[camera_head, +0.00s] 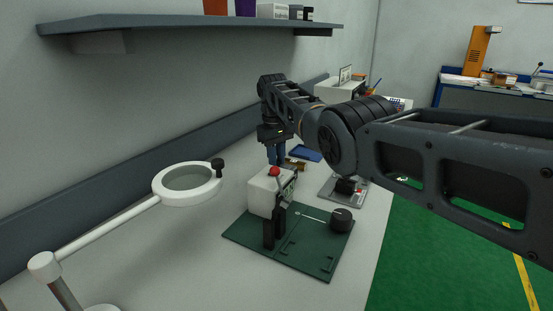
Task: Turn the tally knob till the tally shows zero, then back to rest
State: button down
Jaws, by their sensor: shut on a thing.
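My gripper (276,157) points down from the end of my arm, just behind a white box (260,192) as seen from here. It is shut, and dark blue parts show below its wrist. What is between its fingertips is hidden behind the box; I cannot make out the tally knob there. The white box stands on a dark green baseplate (305,262) and has a red button (274,171) on top. Its face on the right is seen edge-on, so no tally digits can be read. A round black knob (341,219) sits at the plate's right.
A white ring magnifier (160,193) on a jointed stand is at the left. A grey plate with a black part (345,187) and a blue tray (305,153) lie farther back. A wall shelf (190,22) hangs above.

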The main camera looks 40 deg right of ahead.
jog(key=shift+w+m, duration=0.1)
jog(key=shift+m, duration=0.5)
jog(key=shift+r, duration=0.1)
jog(key=c, duration=1)
grip_release()
jog(key=shift+a+r, duration=0.2)
jog(key=shift+r, duration=3.6)
